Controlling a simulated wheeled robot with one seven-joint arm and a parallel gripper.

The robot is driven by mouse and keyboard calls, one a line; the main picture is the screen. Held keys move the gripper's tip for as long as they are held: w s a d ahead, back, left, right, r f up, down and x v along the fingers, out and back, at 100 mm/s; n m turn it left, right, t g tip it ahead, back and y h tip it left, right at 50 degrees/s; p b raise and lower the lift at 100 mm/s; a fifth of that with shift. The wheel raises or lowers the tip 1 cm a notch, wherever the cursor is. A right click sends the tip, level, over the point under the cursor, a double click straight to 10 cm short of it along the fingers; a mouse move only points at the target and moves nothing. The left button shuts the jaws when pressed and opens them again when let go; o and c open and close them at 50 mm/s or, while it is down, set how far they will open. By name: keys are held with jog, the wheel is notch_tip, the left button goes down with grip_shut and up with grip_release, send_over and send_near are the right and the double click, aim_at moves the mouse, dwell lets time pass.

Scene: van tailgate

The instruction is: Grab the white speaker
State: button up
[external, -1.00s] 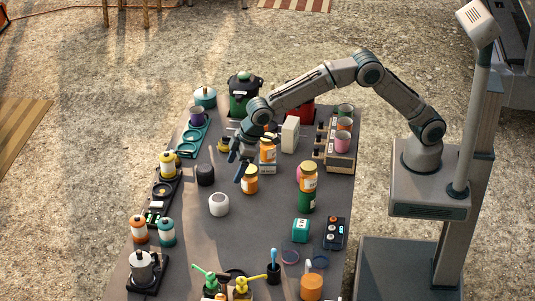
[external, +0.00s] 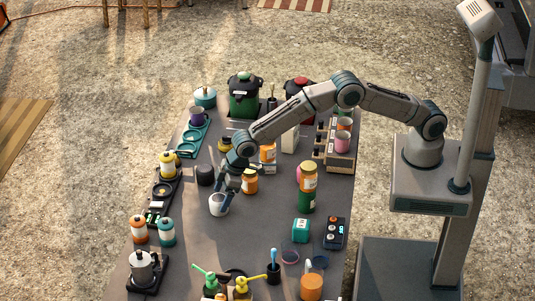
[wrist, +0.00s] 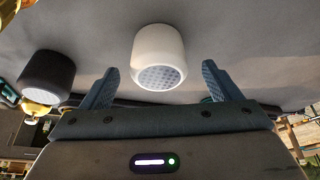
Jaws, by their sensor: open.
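The white speaker (external: 219,205) is a small rounded cylinder standing on the grey table, left of the table's middle. In the wrist view the white speaker (wrist: 158,57) lies ahead of and between my two fingers, with its perforated grille end showing. My gripper (external: 229,190) is open and empty, just above and behind the speaker in the external view, partly covering its upper edge. In the wrist view the fingers of my gripper (wrist: 160,85) are spread wider than the speaker. I cannot tell whether they touch it.
A black speaker-like cylinder (external: 205,175) stands to the upper left, also in the wrist view (wrist: 46,80). An orange jar (external: 250,182) stands close on the right of my gripper. The grey table (external: 200,245) is clear in front of the white speaker.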

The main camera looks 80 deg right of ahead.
aim_at(220, 198)
jog(key=shift+p+x, duration=0.3)
jog(key=shift+x, duration=1.3)
jog(key=c, duration=1.1)
jog(key=shift+c, duration=0.2)
jog(key=shift+r, duration=0.15)
